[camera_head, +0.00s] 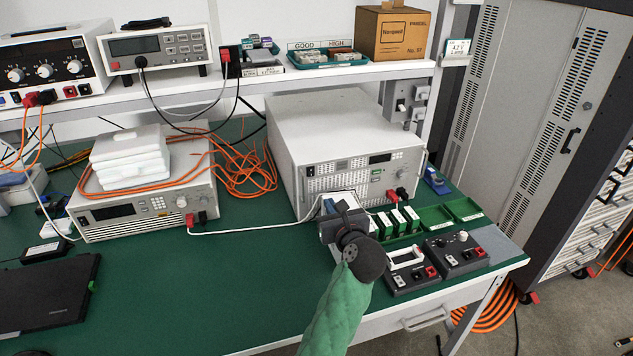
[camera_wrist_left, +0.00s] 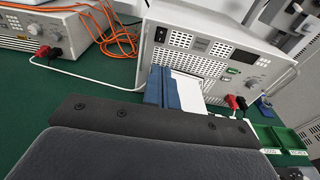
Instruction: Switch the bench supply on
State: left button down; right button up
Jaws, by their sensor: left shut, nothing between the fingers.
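A large light-grey instrument (camera_head: 340,120), which I take to be the bench supply, stands mid-bench. Its front has a vent grille, keypad, dark display, knob and red and black plugs. In the left wrist view the supply (camera_wrist_left: 215,45) shows a black rocker switch (camera_wrist_left: 160,34) at the upper left of its front; I cannot tell its position. My left gripper (camera_head: 330,207) is in front of the supply's lower front. Its blue fingers (camera_wrist_left: 162,87) are shut and empty, below the rocker; contact with the front cannot be told. My right gripper is not in view.
A smaller instrument (camera_head: 148,205) with white boxes on top stands to the left. A white cable (camera_head: 250,230) runs to the supply. Green trays (camera_head: 435,217) and two black boxes (camera_head: 455,252) lie to the right. The green bench (camera_head: 200,290) in front is mostly clear.

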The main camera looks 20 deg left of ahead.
pick_arm(q)
jog(key=shift+f, duration=0.1)
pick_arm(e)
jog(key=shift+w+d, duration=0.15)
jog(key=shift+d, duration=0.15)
pick_arm(q)
jog(key=shift+w, duration=0.1)
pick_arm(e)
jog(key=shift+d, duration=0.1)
pick_arm(q)
jog(key=p, duration=0.3)
send_near(312, 176)
jog(key=x, duration=0.3)
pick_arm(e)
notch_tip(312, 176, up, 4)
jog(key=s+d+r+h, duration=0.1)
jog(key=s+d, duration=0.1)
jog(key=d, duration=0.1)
pick_arm(q)
jog(key=p+x, duration=0.1)
jog(key=x, duration=0.2)
jog(key=shift+w+a, duration=0.25)
jog(key=shift+w, duration=0.1)
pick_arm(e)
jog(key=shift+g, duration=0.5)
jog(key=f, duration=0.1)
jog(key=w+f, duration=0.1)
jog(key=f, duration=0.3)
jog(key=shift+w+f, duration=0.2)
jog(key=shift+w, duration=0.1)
